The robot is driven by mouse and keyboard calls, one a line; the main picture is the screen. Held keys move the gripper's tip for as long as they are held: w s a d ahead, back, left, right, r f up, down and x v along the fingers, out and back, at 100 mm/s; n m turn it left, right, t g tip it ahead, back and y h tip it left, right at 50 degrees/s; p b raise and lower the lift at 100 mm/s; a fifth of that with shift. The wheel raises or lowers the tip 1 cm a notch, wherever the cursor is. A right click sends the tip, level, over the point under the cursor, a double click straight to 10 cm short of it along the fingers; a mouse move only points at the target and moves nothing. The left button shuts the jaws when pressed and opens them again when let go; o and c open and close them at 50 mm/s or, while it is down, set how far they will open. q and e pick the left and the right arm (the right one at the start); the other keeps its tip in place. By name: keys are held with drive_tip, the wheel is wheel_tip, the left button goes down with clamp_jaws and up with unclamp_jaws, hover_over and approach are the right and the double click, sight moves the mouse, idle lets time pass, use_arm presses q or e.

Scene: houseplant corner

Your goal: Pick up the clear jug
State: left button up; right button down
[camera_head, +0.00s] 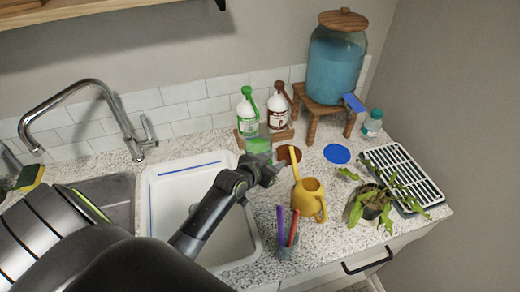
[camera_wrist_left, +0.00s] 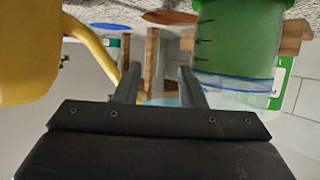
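The clear jug (camera_head: 258,146) stands on the counter behind the sink's right side, with green liquid in it. It also shows large in the left wrist view (camera_wrist_left: 238,45), upside down, with a clear band and a blue line beyond the green. My left gripper (camera_head: 272,172) is just in front of the jug in the head view and hides its lower part. In the left wrist view the two fingers (camera_wrist_left: 159,82) are apart with nothing held between them. The jug is to the right there, partly behind the right finger. My right gripper is not in view.
A yellow watering can (camera_head: 309,197) stands close right of my left gripper. A cup with pens (camera_head: 287,246) is in front. A potted plant (camera_head: 371,205), a rack (camera_head: 405,175) and a blue-filled dispenser (camera_head: 336,68) are further right.

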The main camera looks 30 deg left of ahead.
use_arm(q)
drive_tip(key=shift+x, duration=1.45)
drive_tip(key=shift+c, duration=0.3)
clamp_jaws()
drive_tip(key=shift+r, duration=0.1)
